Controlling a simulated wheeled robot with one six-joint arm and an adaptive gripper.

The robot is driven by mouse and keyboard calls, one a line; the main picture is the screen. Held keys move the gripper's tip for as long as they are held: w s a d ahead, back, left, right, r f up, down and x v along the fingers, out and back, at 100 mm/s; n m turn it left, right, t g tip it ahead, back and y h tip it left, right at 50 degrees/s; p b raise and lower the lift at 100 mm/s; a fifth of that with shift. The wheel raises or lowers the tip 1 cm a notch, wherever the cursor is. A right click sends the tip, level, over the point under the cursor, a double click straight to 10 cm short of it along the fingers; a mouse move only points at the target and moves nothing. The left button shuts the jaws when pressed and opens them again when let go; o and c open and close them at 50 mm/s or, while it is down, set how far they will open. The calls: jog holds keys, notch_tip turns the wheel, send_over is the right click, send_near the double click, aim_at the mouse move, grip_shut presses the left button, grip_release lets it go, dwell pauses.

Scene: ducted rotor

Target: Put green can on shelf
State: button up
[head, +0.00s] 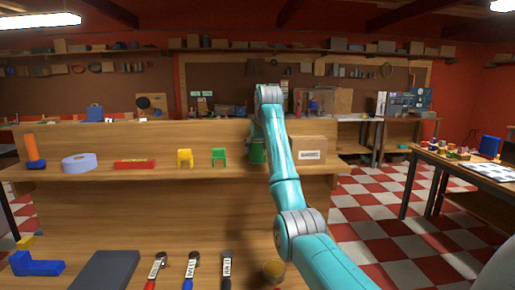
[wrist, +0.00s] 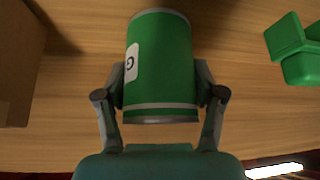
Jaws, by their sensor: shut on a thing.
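The green can (wrist: 160,62) with a white label fills the middle of the wrist view. My gripper (wrist: 160,84) is shut on it, one finger on each side. In the head view the can (head: 257,153) shows partly behind my arm. It is upright at the level of the wooden shelf (head: 110,173), between a green chair-shaped piece (head: 218,157) and a cardboard box (head: 309,150). I cannot tell whether its base touches the shelf. My fingers are mostly hidden by my arm in the head view.
In the wrist view, the box (wrist: 18,60) is at left and the green piece (wrist: 296,52) at right, both clear of my fingers. Further left on the shelf are a yellow piece (head: 185,157), a red item (head: 134,164) and a tape roll (head: 78,163). Tools lie below.

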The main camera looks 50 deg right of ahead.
jog(key=o, duration=1.4)
